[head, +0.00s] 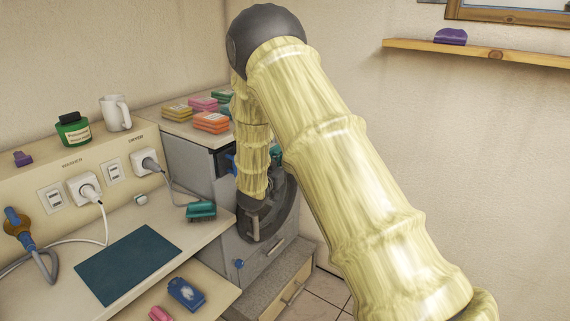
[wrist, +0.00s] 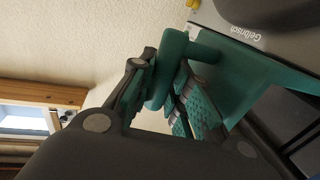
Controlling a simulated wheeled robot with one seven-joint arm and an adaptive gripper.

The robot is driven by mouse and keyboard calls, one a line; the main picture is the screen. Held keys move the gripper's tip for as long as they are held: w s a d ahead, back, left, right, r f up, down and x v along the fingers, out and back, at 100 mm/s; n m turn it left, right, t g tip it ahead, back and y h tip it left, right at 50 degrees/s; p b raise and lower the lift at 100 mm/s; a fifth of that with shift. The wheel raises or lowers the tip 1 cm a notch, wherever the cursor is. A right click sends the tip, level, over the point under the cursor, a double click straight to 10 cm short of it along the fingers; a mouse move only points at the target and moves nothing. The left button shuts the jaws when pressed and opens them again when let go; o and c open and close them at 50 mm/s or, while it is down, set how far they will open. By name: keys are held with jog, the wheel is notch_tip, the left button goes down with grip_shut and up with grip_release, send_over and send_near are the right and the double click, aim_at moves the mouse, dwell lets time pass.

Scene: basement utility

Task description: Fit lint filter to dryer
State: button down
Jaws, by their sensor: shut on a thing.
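In the wrist view my gripper (wrist: 160,88) is shut on the bar-shaped green handle of the lint filter (wrist: 173,62). A short stem runs from the handle towards a broad teal panel beside the "Gelbrisch" lettering. I cannot tell whether this panel is part of the filter or how far the filter sits in a slot. The dryer (head: 190,165) is the grey cabinet in the middle of the head view, with a dark round door behind my wrist. My arm hides much of its front and the filter there.
The counter (head: 205,235) at left holds a teal brush-like item (head: 201,211) and a dark mat (head: 128,264). Colourful stacked packs (head: 211,122) lie on the dryer top. A mug (head: 115,113) and green jar (head: 72,130) stand on the ledge. A wooden shelf (head: 480,52) is at right.

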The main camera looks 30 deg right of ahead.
jog(key=shift+w+a+b, duration=0.1)
jog(key=shift+w+a, duration=0.5)
jog(key=shift+w, duration=0.85)
jog(key=shift+w+a+b, duration=0.1)
jog(key=shift+w+a, duration=0.5)
jog(key=shift+w, duration=0.9)
jog(key=shift+w+a+b, duration=0.1)
jog(key=shift+w+a, duration=0.5)
jog(key=shift+w, duration=0.85)
jog(key=shift+s+d, duration=0.1)
jog(key=shift+s, duration=0.05)
jog(key=s+d, duration=0.4)
jog(key=s, duration=0.6)
jog(key=shift+p, duration=0.45)
dwell(1.3)
dwell(0.7)
